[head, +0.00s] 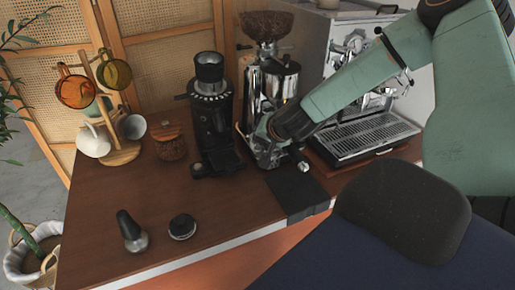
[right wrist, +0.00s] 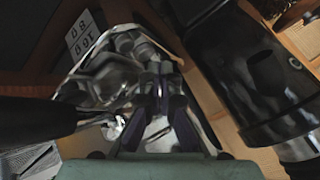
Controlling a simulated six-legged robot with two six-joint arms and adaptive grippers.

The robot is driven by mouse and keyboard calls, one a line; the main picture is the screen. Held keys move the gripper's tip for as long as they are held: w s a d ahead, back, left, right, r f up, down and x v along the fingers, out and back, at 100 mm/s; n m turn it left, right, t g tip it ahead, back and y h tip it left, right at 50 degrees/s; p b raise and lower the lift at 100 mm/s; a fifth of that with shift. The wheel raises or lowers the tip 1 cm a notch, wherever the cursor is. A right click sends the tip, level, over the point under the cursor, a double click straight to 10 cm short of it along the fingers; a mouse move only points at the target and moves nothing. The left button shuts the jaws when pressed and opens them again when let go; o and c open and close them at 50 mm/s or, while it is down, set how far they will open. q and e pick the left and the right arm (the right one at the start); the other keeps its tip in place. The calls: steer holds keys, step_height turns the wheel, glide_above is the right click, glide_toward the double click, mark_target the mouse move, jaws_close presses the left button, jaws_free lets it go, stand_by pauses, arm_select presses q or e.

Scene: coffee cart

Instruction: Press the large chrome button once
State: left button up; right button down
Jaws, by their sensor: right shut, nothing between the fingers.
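The chrome grinder (head: 283,85) with a dark bean hopper (head: 266,26) stands at the back middle of the cart. My right gripper (head: 264,150) is shut and empty, low in front of this grinder. In the right wrist view, the closed fingers (right wrist: 160,95) point at shiny chrome parts (right wrist: 105,75). I cannot make out the large chrome button; the gripper and arm cover much of the grinder's front. I cannot tell whether the fingertips touch the grinder. My left gripper is not in view.
A black grinder (head: 210,110) stands close left of my right gripper. The espresso machine (head: 370,135) is to the right, behind my arm. A black mat (head: 297,190) lies at the front edge.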

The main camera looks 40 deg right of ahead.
mark_target(260, 149)
steer(key=shift+f, duration=0.25)
steer(key=shift+f+b, duration=0.45)
steer(key=shift+b, duration=0.05)
stand_by(0.7)
stand_by(0.3)
steer(key=shift+s+r+p, duration=0.1)
steer(key=shift+r+p, duration=0.85)
steer(key=shift+p, duration=0.2)
step_height(260, 149, up, 5)
steer(key=p, duration=0.5)
steer(key=shift+d, duration=0.1)
